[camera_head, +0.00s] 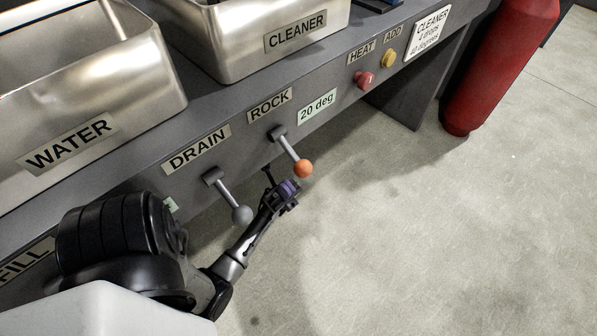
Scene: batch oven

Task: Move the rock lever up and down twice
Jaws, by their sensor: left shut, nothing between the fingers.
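The rock lever (292,152) has a grey shaft and an orange ball knob. It sticks out from the dark front panel below the ROCK label (269,105) and tilts down to the right. My left gripper (268,176) is shut and empty. Its fingertips are just left of and slightly below the orange knob, close to the shaft; I cannot tell whether they touch it. My right gripper is not in view.
The drain lever (229,197) with a grey knob is close to the left of my gripper. Red HEAT (364,80) and yellow ADD (388,58) buttons are farther right. WATER (165,75) and CLEANER (225,50) basins stand above. A red cylinder (500,65) stands at right; floor between is clear.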

